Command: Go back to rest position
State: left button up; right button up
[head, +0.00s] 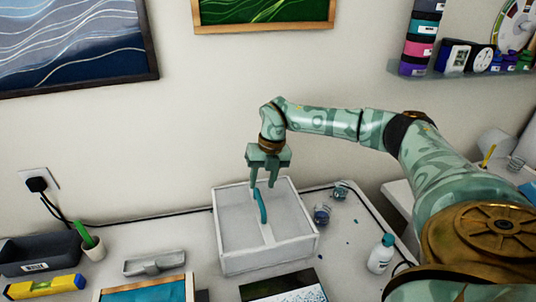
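My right arm reaches in from the right side of the picture. My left gripper is out of view.
Two small clear cups (322,215) (341,190) and a white bottle (381,254) stand right of the box. To the left are a grey tray (154,263), a pen cup (94,249), a dark bin (40,255) and a yellow level (45,287). A shelf (460,83) hangs upper right.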

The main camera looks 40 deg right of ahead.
notch_tip(320, 180, up, 9)
jog(key=d, duration=0.1)
jog(key=shift+s+d+r+p, duration=0.15)
jog(key=shift+s+d+p, duration=0.15)
jog(key=shift+s+p, duration=0.15)
jog(key=shift+r, duration=0.1)
